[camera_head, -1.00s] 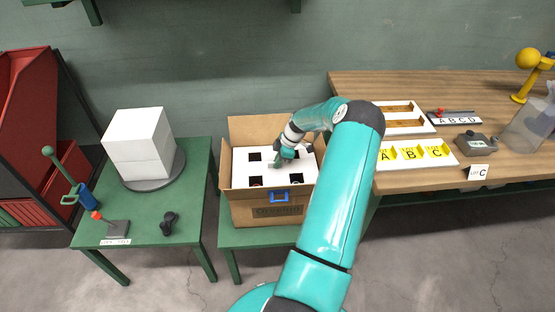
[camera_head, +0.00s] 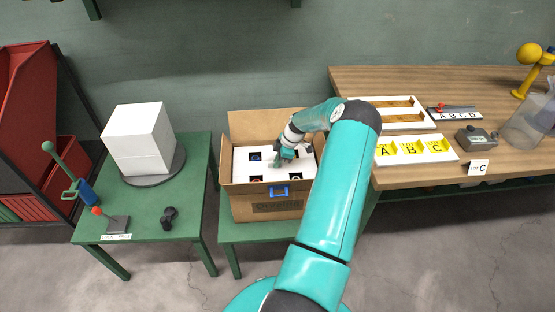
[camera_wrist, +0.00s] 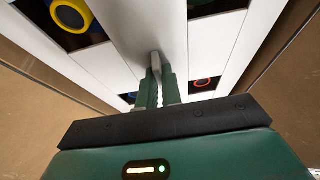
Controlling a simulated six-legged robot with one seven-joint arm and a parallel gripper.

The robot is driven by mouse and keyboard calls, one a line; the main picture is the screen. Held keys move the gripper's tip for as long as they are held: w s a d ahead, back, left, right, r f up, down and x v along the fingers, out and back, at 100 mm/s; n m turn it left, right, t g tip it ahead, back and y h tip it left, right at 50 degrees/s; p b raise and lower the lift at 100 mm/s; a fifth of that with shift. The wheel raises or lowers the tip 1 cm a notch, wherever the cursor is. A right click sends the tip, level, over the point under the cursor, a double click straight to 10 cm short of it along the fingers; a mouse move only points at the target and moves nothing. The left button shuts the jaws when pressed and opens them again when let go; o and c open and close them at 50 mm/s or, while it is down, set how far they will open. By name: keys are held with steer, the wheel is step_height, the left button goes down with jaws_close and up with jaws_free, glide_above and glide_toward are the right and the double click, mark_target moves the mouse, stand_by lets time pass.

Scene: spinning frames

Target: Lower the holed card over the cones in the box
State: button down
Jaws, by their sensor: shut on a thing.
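The white holed card (camera_head: 271,167) is inside the open cardboard box (camera_head: 265,206), below the tops of its flaps, and looks roughly level. My gripper (camera_head: 284,158) is over the middle of the card. In the wrist view my gripper (camera_wrist: 158,85) is shut on a narrow upright tab at the card's middle. Coloured cone ends show in the square holes: a yellow ring (camera_wrist: 72,14) and an orange-red ring (camera_wrist: 202,82), with blue in others. Whether the card touches the cones or the box bottom is hidden.
The box stands on a green table (camera_head: 255,232). To the left, another green table (camera_head: 190,200) holds white blocks (camera_head: 140,140) and a lever. To the right, a wooden bench (camera_head: 400,85) bears trays and a yellow lettered holder (camera_head: 413,149). Box flaps surround the card closely.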

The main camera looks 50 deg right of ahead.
steer(key=shift+f, duration=0.3)
steer(key=shift+f, duration=0.2)
steer(key=c, duration=0.9)
jaws_free()
steer(key=shift+r, duration=4.05)
